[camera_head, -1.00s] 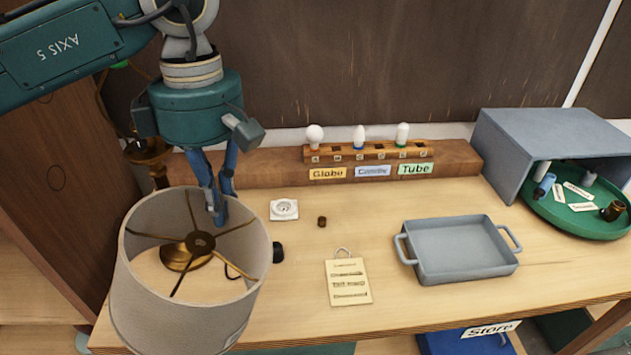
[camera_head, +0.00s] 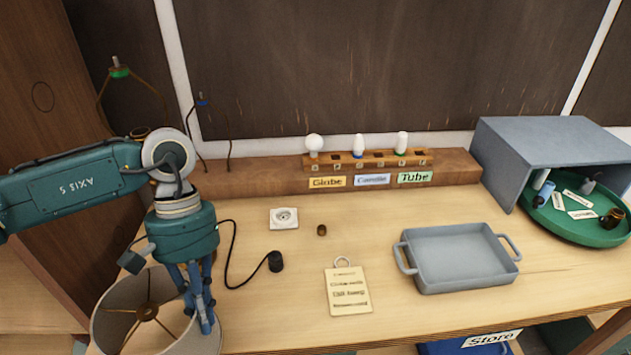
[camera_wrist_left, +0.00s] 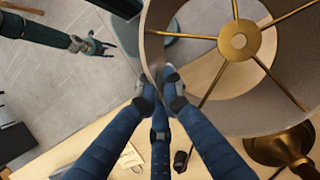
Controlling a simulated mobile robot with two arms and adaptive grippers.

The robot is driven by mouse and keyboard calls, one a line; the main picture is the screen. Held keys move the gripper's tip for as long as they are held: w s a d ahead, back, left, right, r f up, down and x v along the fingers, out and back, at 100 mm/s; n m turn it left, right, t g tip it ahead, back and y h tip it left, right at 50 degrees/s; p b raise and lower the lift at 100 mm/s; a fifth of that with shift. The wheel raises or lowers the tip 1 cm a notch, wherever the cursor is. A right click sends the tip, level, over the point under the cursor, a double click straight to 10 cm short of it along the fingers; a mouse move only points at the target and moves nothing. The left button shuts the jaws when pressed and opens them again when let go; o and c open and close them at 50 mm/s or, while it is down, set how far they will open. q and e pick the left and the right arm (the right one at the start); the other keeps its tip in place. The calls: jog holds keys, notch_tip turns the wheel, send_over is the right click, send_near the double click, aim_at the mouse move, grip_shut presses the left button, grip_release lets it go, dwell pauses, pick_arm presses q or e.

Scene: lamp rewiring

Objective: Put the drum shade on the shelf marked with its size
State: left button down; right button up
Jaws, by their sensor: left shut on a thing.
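My left gripper (camera_head: 205,325) is shut on the rim of the drum shade (camera_head: 115,297), a pale grey-beige cylinder with a brass spoked ring across its top. The shade hangs at the table's front left corner, and its lower part is cut off by the picture edge. In the left wrist view the fingertips of my left gripper (camera_wrist_left: 168,88) pinch the wall of the drum shade (camera_wrist_left: 200,82). My right gripper (camera_wrist_left: 95,45) shows there at upper left, apart from the shade, with its fingers spread and empty. No size-marked shelf can be made out.
A black round plug (camera_head: 276,261) on a cord, a white socket (camera_head: 284,217), a paper tag (camera_head: 348,290) and a grey tray (camera_head: 455,258) lie on the table. A bulb rack (camera_head: 370,160) stands behind. A brass lamp base (camera_wrist_left: 285,148) is close to the shade.

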pick_arm(q)
jog(key=w+r, duration=0.3)
jog(key=r, duration=0.1)
jog(key=s+f, duration=0.1)
jog(key=f, duration=0.1)
jog(key=s+f, duration=0.2)
jog(key=shift+s+f, duration=0.2)
jog(key=shift+s, duration=0.05)
jog(key=shift+w+d, duration=0.1)
jog(key=shift+w, duration=0.05)
jog(key=shift+r, duration=0.1)
